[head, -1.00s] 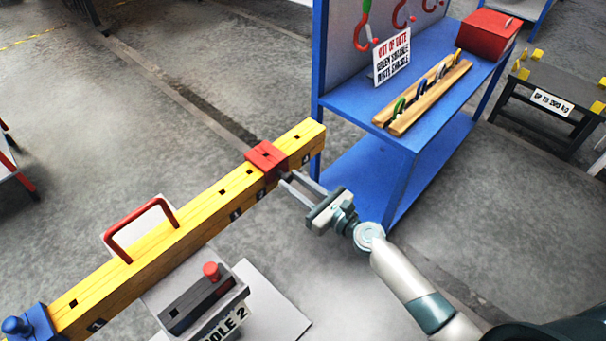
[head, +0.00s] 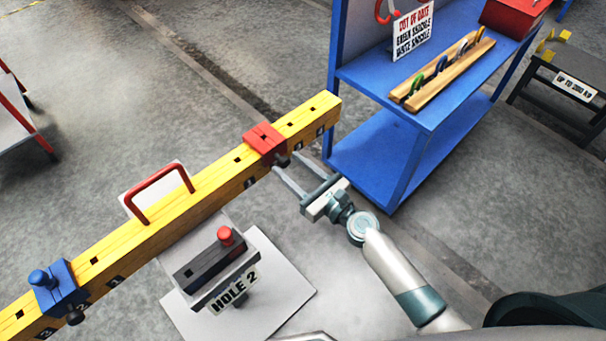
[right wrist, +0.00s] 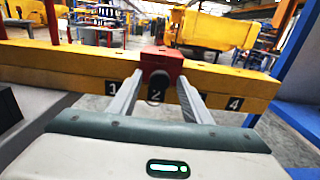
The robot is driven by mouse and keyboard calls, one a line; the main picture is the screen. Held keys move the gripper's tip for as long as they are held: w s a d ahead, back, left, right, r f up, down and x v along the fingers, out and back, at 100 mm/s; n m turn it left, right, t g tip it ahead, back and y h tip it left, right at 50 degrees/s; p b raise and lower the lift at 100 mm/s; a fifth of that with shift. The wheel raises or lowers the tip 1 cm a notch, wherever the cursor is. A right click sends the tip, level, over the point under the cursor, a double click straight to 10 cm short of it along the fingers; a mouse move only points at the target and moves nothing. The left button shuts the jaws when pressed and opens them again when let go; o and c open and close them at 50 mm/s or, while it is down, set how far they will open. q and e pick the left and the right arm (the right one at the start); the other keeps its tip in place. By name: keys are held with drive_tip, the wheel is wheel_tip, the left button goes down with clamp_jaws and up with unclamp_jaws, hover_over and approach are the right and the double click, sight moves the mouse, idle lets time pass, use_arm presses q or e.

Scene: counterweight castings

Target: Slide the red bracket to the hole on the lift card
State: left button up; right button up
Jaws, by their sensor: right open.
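The red bracket (head: 265,140) sits around the yellow beam (head: 215,186), right of the red handle. In the right wrist view the gripper's fingers (right wrist: 157,92) stand either side of the bracket's front; contact cannot be told. The lift card (head: 235,288) reads "HOLE 2". My left gripper is out of view.
A blue bracket (head: 55,287) sits on the beam's left part. The red handle (head: 160,187) rises from its middle. A dark block with a red knob (head: 225,236) stands above the card. A blue shelf unit (head: 375,160) stands close to the beam's right end.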

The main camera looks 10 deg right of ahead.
drive_tip(key=b+v, duration=0.5)
drive_tip(key=v, duration=1.2)
drive_tip(key=shift+s+b, duration=0.2)
drive_tip(key=shift+b, duration=0.2)
drive_tip(key=s+d+f+n+g+h, duration=0.1)
drive_tip(key=d+f+n+g+h, duration=0.3)
drive_tip(key=f, duration=1)
drive_tip(key=d+f+n+h, duration=0.15)
drive_tip(key=f+n, duration=0.35)
drive_tip(key=f, duration=0.8)
drive_tip(key=s+d+f+n+g+h, duration=0.15)
drive_tip(key=s+f+n, duration=0.3)
drive_tip(key=f, duration=0.45)
drive_tip(key=s+d+f+n+g+h, duration=0.1)
drive_tip(key=s+d+f+n+g, duration=0.1)
drive_tip(key=s+f+n, duration=0.5)
drive_tip(key=s+f+n+g+h, duration=0.1)
drive_tip(key=s+f+n+g, duration=0.2)
drive_tip(key=s+f+n, duration=0.2)
drive_tip(key=s+f+n+g+h, duration=0.1)
drive_tip(key=s+f+n+g, duration=0.2)
drive_tip(key=s+f+n, duration=0.3)
drive_tip(key=s+f, duration=0.3)
drive_tip(key=s, duration=0.4)
drive_tip(key=s+f, duration=0.2)
drive_tip(key=s, duration=0.4)
drive_tip(key=shift+s+d+f, duration=0.35)
drive_tip(key=shift+s+f, duration=0.05)
